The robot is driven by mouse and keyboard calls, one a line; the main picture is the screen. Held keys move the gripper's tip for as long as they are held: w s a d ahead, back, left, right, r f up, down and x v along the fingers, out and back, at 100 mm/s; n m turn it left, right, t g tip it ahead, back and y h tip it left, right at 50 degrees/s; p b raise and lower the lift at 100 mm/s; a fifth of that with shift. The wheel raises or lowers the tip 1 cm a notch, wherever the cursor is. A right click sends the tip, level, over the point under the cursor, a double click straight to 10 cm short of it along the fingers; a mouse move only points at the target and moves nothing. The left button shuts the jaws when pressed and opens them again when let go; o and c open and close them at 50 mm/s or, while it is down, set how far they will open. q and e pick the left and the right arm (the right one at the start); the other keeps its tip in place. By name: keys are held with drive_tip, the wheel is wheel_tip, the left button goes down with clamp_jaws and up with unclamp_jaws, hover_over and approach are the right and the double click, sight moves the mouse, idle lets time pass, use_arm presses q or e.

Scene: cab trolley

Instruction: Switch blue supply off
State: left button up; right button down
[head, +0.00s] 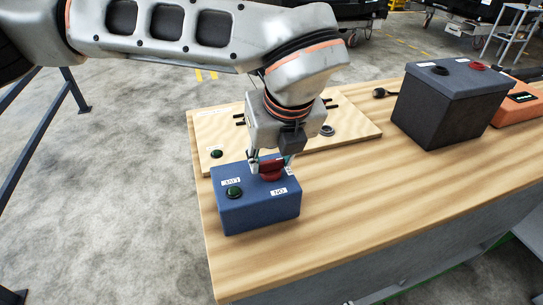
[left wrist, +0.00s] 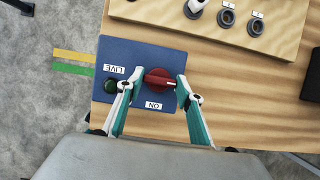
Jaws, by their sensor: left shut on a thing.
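The blue supply box (head: 257,212) sits near the left front corner of the wooden bench top. Its top carries a red rotary knob (head: 271,169), a dark green lamp (head: 234,192) beside a LIVE label, and an ON label. In the left wrist view the red knob (left wrist: 158,80) lies between the fingertips of my left gripper (left wrist: 156,86), which is shut on it from both sides. The knob's grip bar lies roughly across the picture there. The blue box (left wrist: 150,58) also shows around it. In the head view my gripper partly hides the knob. My right gripper is not in view.
A pale wooden board (head: 345,118) with round fittings and a green button lies behind the blue box. A black battery-like box (head: 445,112) with red and black terminals and an orange case (head: 518,104) stand at the right. The bench's front middle is clear.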

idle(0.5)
use_arm(q)
drive_tip(key=o, duration=1.1)
drive_tip(key=v, duration=1.2)
